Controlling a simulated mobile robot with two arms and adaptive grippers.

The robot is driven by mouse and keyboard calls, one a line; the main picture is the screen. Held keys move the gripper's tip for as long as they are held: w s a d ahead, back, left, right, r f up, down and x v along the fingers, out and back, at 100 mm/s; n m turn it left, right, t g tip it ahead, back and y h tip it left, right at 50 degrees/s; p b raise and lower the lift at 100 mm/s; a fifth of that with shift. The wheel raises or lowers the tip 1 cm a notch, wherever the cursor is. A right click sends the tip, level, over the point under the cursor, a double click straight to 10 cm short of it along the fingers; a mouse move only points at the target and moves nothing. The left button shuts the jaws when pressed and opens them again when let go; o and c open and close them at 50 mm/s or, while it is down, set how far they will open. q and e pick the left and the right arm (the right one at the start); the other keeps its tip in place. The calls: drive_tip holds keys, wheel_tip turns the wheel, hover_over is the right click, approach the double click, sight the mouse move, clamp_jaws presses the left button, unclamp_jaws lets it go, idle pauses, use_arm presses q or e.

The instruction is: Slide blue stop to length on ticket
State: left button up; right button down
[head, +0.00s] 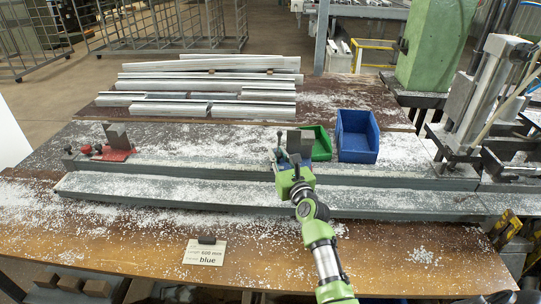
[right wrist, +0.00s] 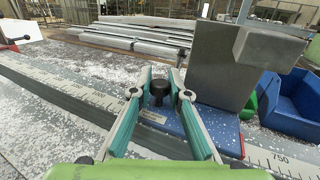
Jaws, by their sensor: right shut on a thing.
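The blue stop (right wrist: 212,122) has a blue base, a tall grey plate (right wrist: 222,68) and a black knob (right wrist: 159,88); it sits on the rail with the printed scale (right wrist: 85,95). In the head view its grey plate (head: 305,141) is right of the middle. My right gripper (right wrist: 159,82) is shut on the black knob, a finger on each side; in the head view the gripper (head: 292,176) partly hides the stop. A ticket (head: 204,256) on the front bench reads "blue" and a length that looks like 600 mm. My left gripper is not in view.
A red stop (head: 118,150) with a grey plate stands at the rail's left end. Green (head: 320,142) and blue bins (head: 357,137) are close behind, right of the blue stop. Metal profiles (head: 210,85) lie at the back. White chips cover the bench. The scale shows "750" right of the stop.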

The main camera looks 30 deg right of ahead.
sight(335, 169)
drive_tip(key=s+d, duration=0.3)
drive_tip(key=d, duration=0.2)
drive_tip(key=s+d+b, duration=0.1)
drive_tip(key=s+d, duration=0.2)
drive_tip(key=d, duration=0.2)
drive_tip(key=s+d, duration=0.3)
drive_tip(key=d, duration=0.2)
drive_tip(key=shift+s+d, duration=0.2)
drive_tip(key=shift+d, duration=0.05)
drive_tip(key=c, duration=2.2)
unclamp_jaws()
drive_tip(key=shift+s+a+f, duration=0.1)
drive_tip(key=shift+s+a, duration=0.05)
drive_tip(key=shift+s, duration=0.15)
drive_tip(key=s, duration=0.3)
drive_tip(key=s+a, duration=0.1)
drive_tip(key=s, duration=0.7)
drive_tip(key=shift+s+a, duration=0.1)
drive_tip(key=shift+a, duration=0.2)
